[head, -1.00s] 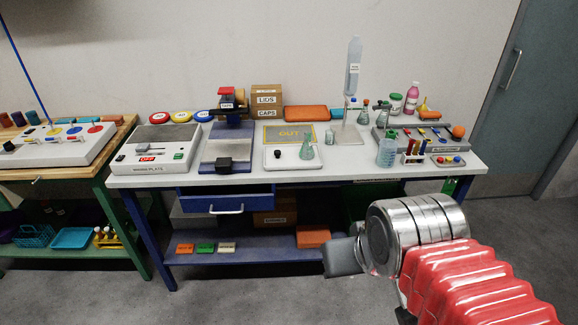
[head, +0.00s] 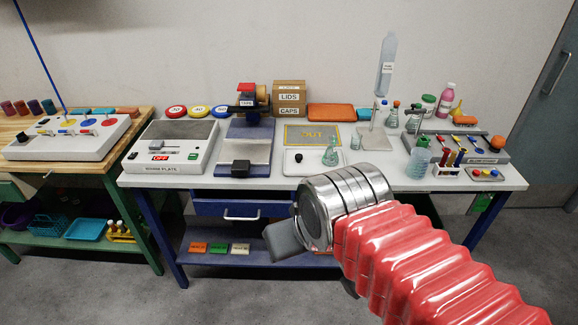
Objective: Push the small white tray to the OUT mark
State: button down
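The small white tray (head: 309,168) lies on the white-topped workbench, right of the middle of the picture. A black knob (head: 299,157) is at its left part and a flask with greenish liquid (head: 330,155) stands at its right part. The OUT mark (head: 312,135), a grey panel with a yellow border and yellow letters, is directly behind the tray. My gripper (head: 284,242) is in front of the bench, below and nearer than the tray, touching nothing that I can see. Only a grey finger part shows beyond the metal wrist; its opening is hidden.
A warm plate (head: 172,147) and a blue-based tape device (head: 240,150) stand left of the tray. A small beaker (head: 356,143), a stand (head: 372,138) and a tube rack (head: 449,170) are to its right. The bench's front edge lies between my gripper and the tray.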

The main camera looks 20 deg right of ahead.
aim_at(312, 164)
jog(key=u, duration=0.2)
jog(key=i, duration=1.2)
jog(key=z, duration=0.45)
